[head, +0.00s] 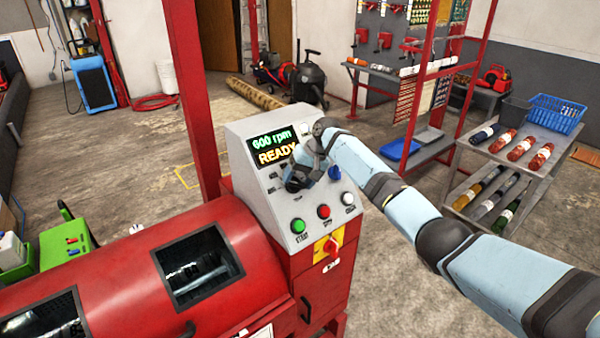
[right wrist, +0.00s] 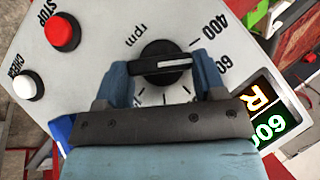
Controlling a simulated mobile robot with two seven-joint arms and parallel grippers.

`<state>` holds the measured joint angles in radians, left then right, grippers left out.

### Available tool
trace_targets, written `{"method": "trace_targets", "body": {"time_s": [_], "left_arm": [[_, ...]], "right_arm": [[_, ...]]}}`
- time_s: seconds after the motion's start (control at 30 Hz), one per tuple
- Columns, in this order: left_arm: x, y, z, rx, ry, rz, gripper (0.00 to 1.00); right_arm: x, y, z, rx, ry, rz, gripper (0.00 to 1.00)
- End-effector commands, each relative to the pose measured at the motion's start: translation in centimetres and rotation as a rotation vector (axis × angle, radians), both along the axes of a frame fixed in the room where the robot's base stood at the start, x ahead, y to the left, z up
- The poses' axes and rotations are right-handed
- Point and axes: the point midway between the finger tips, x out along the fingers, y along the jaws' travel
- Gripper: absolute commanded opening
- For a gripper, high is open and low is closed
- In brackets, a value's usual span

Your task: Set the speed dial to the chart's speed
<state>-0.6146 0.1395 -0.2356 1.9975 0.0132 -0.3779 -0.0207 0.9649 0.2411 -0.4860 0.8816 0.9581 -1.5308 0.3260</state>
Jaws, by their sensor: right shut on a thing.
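The black speed dial (right wrist: 168,48) sits on the grey control panel (right wrist: 95,65) between the two blue fingers of my right gripper (right wrist: 162,70). The gripper is shut on the dial. The dial's white pointer line points right in the wrist view, towards the partly cut-off 600 mark; a 400 mark is above it. In the head view my right gripper (head: 297,181) covers the dial. The display (head: 272,146) reads "600 rpm" and "READY". I cannot read any speed chart here. My left gripper is not in view.
A green start button (head: 298,226), a red stop button (head: 323,211) and a white check button (head: 347,198) line the panel's lower edge. A blue knob (head: 334,173) is right of my gripper. The red drum machine (head: 110,270) fills the lower left.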

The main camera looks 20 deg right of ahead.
Motion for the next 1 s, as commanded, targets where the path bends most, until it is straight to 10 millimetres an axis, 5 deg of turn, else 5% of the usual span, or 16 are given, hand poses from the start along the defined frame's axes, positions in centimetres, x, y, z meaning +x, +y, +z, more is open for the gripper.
{"method": "trace_targets", "body": {"time_s": [0.3, 1.0], "left_arm": [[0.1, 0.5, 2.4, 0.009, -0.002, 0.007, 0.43], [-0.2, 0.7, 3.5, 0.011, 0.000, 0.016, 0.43]], "right_arm": [[0.0, 0.4, 0.4, -0.188, -0.067, 0.168, 0.40], [-0.1, 0.7, 0.2, -0.334, -0.121, 0.298, 0.40]]}}
